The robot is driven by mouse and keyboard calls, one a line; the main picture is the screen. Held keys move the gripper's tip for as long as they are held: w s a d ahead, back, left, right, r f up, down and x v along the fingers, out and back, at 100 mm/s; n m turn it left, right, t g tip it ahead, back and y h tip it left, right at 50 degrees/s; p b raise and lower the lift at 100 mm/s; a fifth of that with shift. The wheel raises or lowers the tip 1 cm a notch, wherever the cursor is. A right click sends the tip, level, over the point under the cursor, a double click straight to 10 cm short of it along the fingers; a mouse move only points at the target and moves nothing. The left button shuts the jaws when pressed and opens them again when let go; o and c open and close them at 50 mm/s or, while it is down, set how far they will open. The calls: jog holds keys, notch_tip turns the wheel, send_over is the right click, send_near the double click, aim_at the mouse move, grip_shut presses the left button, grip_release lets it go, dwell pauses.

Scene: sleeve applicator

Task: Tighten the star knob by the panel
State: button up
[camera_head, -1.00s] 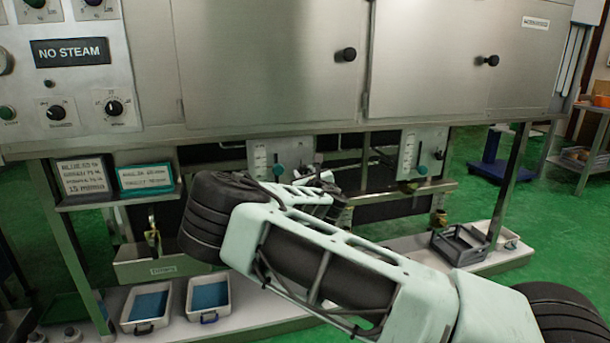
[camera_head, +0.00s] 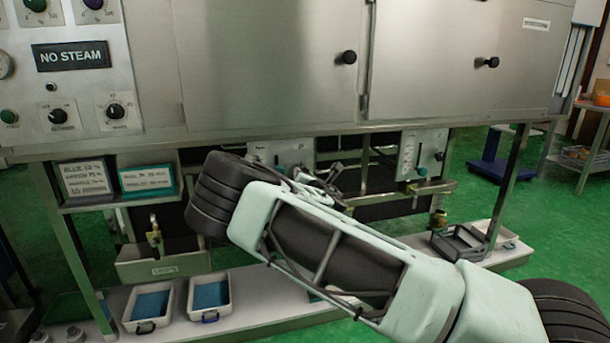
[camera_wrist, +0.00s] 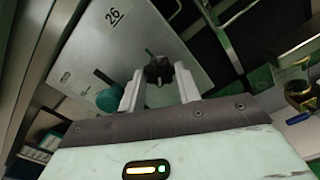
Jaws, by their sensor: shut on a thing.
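In the wrist view, a dark star knob (camera_wrist: 158,70) sits between the two pale fingers of my gripper (camera_wrist: 159,86). The fingers are closed on its sides. Behind it is a light grey panel (camera_wrist: 150,38) marked 26, with a teal round knob (camera_wrist: 108,100) left of the fingers. In the head view, my gripper (camera_head: 328,183) is below the steel cabinet, near the left gauge panel (camera_head: 268,151). My arm covers part of that area, and the star knob cannot be made out there.
The steel cabinet (camera_head: 270,70) overhangs my arm. A second gauge panel (camera_head: 410,151) hangs to the right. White trays with blue contents (camera_head: 209,294) stand on the lower shelf. A brass valve (camera_head: 439,219) and a grey crate (camera_head: 458,244) are at right.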

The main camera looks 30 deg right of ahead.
jog(key=m+b, duration=0.2)
jog(key=m, duration=2.5)
jog(key=shift+m, duration=0.4)
jog(key=o, duration=1)
jog(key=shift+r, duration=0.1)
jog(key=shift+s, duration=0.15)
